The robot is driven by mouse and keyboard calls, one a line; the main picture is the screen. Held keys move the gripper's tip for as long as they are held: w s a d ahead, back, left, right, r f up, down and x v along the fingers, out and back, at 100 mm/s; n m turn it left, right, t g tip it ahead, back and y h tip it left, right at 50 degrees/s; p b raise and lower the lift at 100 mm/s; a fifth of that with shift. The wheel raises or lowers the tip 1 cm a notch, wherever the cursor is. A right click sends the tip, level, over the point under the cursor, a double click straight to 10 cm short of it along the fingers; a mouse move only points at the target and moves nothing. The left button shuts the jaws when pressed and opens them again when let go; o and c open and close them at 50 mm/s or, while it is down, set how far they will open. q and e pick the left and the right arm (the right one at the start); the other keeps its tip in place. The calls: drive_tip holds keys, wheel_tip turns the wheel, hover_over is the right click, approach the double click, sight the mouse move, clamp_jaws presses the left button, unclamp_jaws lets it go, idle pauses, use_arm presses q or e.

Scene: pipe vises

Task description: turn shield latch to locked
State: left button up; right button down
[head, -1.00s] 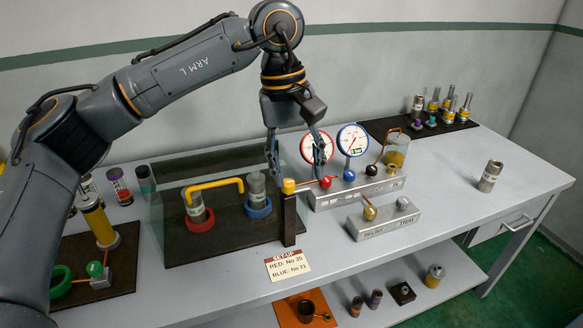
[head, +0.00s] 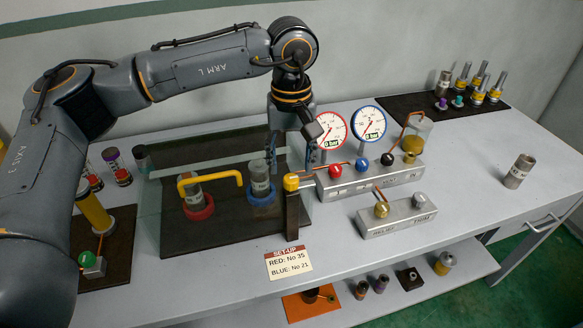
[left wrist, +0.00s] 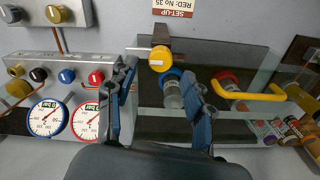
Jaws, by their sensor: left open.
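The shield latch is a yellow knob (head: 291,182) on top of a dark post (head: 292,215) at the right edge of the clear shield (head: 150,215). My left gripper (head: 292,166) is open and empty, pointing down above and just behind the knob. In the left wrist view the knob (left wrist: 160,58) shows just beyond and between the two spread fingertips (left wrist: 160,74). I see no finger closed on it, and contact cannot be told. A yellow bent handle (head: 210,180) spans the shield area on the left. My right gripper is not in view.
A manifold with red, blue and black knobs (head: 370,178) and two gauges (head: 368,124) stands close right of the latch. A relief/trim block (head: 397,217) sits in front. Capped pipes with red (head: 197,207) and blue (head: 261,193) rings stand behind the shield. The right tabletop is mostly clear.

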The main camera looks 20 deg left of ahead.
sight(291, 177)
use_arm(q)
wheel_tip(291, 177, down, 2)
drive_tip(key=shift+s+f, duration=0.1)
drive_tip(key=shift+f, duration=0.05)
drive_tip(key=shift+f+p, duration=0.3)
drive_tip(key=shift+f, duration=0.4)
drive_tip(key=shift+c, duration=1)
drive_tip(key=c, duration=0.8)
clamp_jaws()
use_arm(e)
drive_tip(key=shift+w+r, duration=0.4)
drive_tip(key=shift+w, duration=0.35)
